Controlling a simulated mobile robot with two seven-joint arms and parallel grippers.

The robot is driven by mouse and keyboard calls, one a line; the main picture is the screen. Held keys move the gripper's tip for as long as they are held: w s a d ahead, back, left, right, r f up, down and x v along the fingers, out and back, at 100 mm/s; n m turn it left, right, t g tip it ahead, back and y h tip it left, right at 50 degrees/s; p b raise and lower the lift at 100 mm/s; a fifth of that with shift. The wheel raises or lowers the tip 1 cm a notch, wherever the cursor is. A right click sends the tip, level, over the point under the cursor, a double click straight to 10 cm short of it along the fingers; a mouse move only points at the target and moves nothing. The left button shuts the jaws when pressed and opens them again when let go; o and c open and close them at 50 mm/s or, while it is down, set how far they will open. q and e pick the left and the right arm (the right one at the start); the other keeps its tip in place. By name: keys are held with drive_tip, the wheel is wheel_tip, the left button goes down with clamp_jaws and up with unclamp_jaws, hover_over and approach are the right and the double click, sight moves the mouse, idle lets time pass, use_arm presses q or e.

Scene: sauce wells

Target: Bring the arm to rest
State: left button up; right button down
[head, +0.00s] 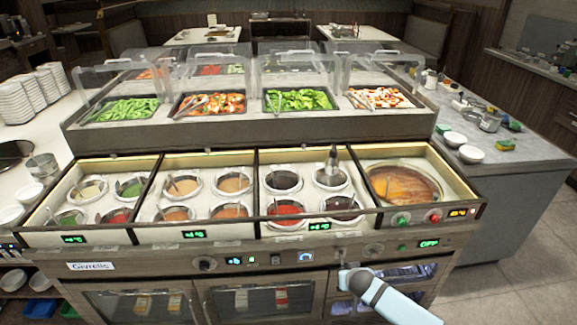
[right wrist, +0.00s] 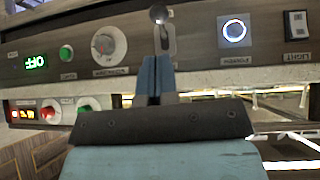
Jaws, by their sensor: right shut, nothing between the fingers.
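My right gripper (head: 345,266) is in front of the control panel of the sauce counter, its pale blue arm rising from the bottom edge. In the right wrist view its two fingers (right wrist: 155,82) are shut together and hold nothing. A small metal lever with a round end (right wrist: 160,15) is on the panel just beyond the fingertips; I cannot tell whether they touch it. The panel (head: 215,262) carries knobs, displays and a lit round power button (head: 305,257), which also shows in the right wrist view (right wrist: 234,30). My left gripper is not in view.
Sauce wells (head: 285,208) fill the counter above the panel, with a ladle (head: 332,162) standing in one. Salad trays under clear guards are behind. A side counter (head: 510,175) with bowls is at right. Open floor (head: 530,240) shows at lower right.

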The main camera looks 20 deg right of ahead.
drive_tip(key=s+a+n+y+p, duration=0.2)
drive_tip(key=s+a+n+y, duration=0.15)
drive_tip(key=s+a, duration=0.85)
drive_tip(key=s+a+r+n+t+y+p, duration=0.1)
drive_tip(key=s+a+r, duration=0.1)
drive_tip(key=s+r, duration=0.3)
drive_tip(key=s+a+r+n+t+y+p, duration=0.1)
drive_tip(key=s+a+r+t, duration=0.1)
drive_tip(key=s+r, duration=0.3)
drive_tip(key=s+a, duration=0.1)
drive_tip(key=s, duration=0.2)
drive_tip(key=shift+s+a+r, duration=0.3)
drive_tip(key=shift+r, duration=0.05)
